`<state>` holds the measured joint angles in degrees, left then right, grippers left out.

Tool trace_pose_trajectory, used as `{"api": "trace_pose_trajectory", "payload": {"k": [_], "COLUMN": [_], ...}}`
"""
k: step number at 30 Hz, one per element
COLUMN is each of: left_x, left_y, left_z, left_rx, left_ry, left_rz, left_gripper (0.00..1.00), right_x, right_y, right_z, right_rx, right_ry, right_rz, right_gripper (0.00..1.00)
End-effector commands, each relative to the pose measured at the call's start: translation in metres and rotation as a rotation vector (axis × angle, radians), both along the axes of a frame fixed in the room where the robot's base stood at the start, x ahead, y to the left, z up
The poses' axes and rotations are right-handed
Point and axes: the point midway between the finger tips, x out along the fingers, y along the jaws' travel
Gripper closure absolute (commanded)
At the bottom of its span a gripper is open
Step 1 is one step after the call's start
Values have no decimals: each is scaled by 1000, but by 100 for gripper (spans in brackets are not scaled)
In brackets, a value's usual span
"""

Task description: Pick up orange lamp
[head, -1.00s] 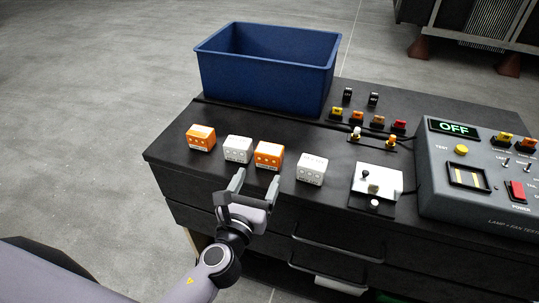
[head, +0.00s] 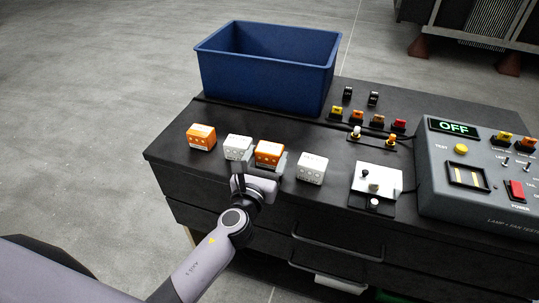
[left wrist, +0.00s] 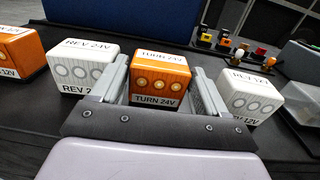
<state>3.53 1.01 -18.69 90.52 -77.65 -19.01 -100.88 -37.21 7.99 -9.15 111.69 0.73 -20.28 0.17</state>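An orange lamp (head: 269,153) marked "TURN 24V" stands on the dark bench top. In the left wrist view this orange lamp (left wrist: 160,82) sits between the two fingers of my left gripper (left wrist: 162,90), with small gaps showing at its sides. My left gripper (head: 260,168) is open around it at the bench's front edge. A second orange lamp (head: 201,137) stands farther left, and in the left wrist view it is partly cut off (left wrist: 14,52). My right gripper is in neither view.
White lamps flank the middle orange one: one left (head: 238,147), close to a finger, and one right (head: 311,168). A blue bin (head: 266,72) stands behind. Small coloured lamps in holders (head: 357,117), a white fixture (head: 377,182) and a grey tester reading OFF (head: 480,170) are to the right.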

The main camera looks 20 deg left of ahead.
Motion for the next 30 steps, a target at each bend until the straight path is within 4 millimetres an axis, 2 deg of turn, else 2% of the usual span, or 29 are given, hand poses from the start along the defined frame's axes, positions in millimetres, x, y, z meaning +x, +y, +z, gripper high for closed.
{"api": "trace_pose_trajectory", "payload": {"k": [1,3,4,17,25,30], "left_x": [0,0,0,0,0,0], "left_y": [0,0,0,0,0,1], "left_z": [0,0,0,6,36,51], "left_rx": [0,0,0,0,1,-1], "left_ry": [0,0,0,-2,-3,-8], "left_rz": [0,0,0,0,0,2], "left_gripper": [39,61,66,66,66,66], "right_x": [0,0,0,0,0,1], "right_y": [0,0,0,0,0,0], "right_z": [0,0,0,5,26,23], "right_rx": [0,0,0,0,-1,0], "right_ry": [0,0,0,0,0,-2], "right_rz": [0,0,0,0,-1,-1], "right_gripper": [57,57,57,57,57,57]}}
